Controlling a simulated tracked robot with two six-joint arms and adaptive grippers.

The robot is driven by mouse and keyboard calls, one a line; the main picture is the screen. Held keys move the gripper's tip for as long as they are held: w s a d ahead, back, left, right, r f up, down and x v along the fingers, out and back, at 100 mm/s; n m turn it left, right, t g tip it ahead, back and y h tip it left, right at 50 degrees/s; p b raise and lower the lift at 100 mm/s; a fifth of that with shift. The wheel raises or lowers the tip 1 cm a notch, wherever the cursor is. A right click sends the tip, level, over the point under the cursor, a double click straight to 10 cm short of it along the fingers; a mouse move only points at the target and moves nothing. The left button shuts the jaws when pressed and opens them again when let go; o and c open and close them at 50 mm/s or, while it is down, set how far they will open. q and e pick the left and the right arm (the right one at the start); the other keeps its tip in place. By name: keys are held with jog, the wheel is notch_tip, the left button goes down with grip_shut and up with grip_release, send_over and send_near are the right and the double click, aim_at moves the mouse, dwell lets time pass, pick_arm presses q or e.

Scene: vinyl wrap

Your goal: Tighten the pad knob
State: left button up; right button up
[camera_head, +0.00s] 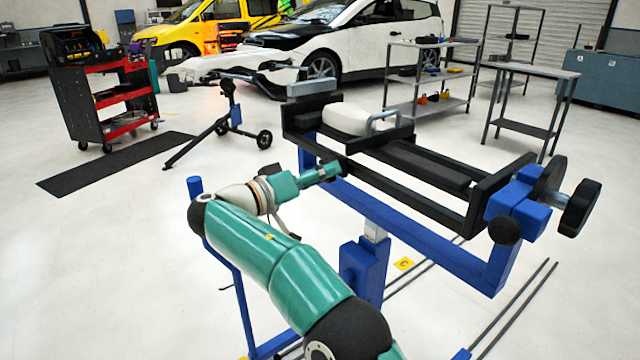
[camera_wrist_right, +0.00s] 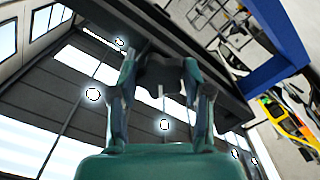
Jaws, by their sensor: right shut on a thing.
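A blue and black clamp stand (camera_head: 400,225) fills the right half of the head view, with a white pad (camera_head: 360,118) near its far end. My right gripper (camera_head: 334,168) reaches the left side of this frame from below. In the right wrist view, its two fingers (camera_wrist_right: 160,78) stand on either side of a dark lobed knob (camera_wrist_right: 163,72) under a dark beam, and grip it. In the head view this knob is mostly hidden by the fingers. My left gripper is not in view.
A large black knob (camera_head: 580,208) and a round black knob (camera_head: 504,231) sit at the stand's right end. A red and black tool cart (camera_head: 100,90), a wheeled stand (camera_head: 232,115) and grey shelves (camera_head: 430,80) stand behind.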

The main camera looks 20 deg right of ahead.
jog(key=shift+w+a+f+m+b, duration=0.15)
jog(key=shift+m+b, duration=0.25)
jog(key=shift+m, duration=0.85)
jog(key=shift+a+f+m+b, duration=0.1)
jog(key=shift+m+b, duration=0.3)
jog(key=shift+m, duration=0.8)
jog(key=shift+w+a+f+m+b, duration=0.15)
jog(key=shift+m+b, duration=0.25)
jog(key=shift+m, duration=0.85)
jog(key=shift+s, duration=0.1)
jog(key=o, duration=1.2)
jog(key=shift+c, duration=0.2)
jog(key=shift+d+r+m, duration=0.15)
jog(key=shift+r+m, duration=0.05)
jog(key=shift+m, duration=0.1)
